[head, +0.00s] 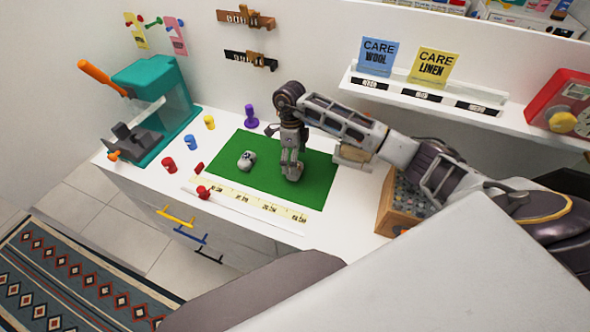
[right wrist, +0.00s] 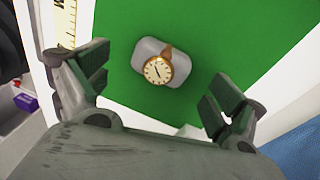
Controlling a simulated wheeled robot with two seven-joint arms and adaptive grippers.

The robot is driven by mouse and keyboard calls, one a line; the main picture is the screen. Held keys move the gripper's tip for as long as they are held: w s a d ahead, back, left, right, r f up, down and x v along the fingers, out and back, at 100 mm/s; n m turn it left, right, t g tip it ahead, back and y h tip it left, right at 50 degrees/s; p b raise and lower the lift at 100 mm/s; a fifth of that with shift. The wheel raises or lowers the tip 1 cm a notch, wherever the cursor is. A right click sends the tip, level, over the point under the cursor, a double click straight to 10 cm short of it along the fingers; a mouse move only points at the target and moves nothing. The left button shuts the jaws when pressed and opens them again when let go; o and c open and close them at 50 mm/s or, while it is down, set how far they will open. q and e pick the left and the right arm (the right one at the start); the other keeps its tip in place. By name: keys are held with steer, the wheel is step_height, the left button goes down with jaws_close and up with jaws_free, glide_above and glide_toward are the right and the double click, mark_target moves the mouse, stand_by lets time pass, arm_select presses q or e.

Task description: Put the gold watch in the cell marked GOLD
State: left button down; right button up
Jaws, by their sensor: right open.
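The gold watch (right wrist: 158,68) has a pale round dial and a brown-gold band. It is on a grey cushion (right wrist: 180,80) that lies on the green mat (right wrist: 245,18). In the head view the pale cushion (head: 246,164) lies on the left part of the mat, with the watch too small to make out clearly. My right gripper (head: 291,177) points down over the mat, right of the cushion. Its fingers are open and empty in the right wrist view (right wrist: 160,88), with the cushion just beyond them. No GOLD marking is readable. My left gripper is not in view.
A wooden box (head: 391,217) stands right of the mat, partly behind my right arm. A teal press (head: 165,82) stands at left, with red, blue and yellow pieces nearby. A purple piece (head: 251,117) stands behind the mat.

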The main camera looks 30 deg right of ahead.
steer(key=shift+s+f, duration=0.15)
steer(key=shift+f, duration=0.65)
steer(key=shift+s+f, duration=0.1)
steer(key=shift+f, duration=0.65)
steer(key=c, duration=1.1)
steer(key=shift+c, duration=0.2)
steer(key=shift+r, duration=0.1)
steer(key=shift+r+b, duration=0.5)
steer(key=shift+r, duration=4.45)
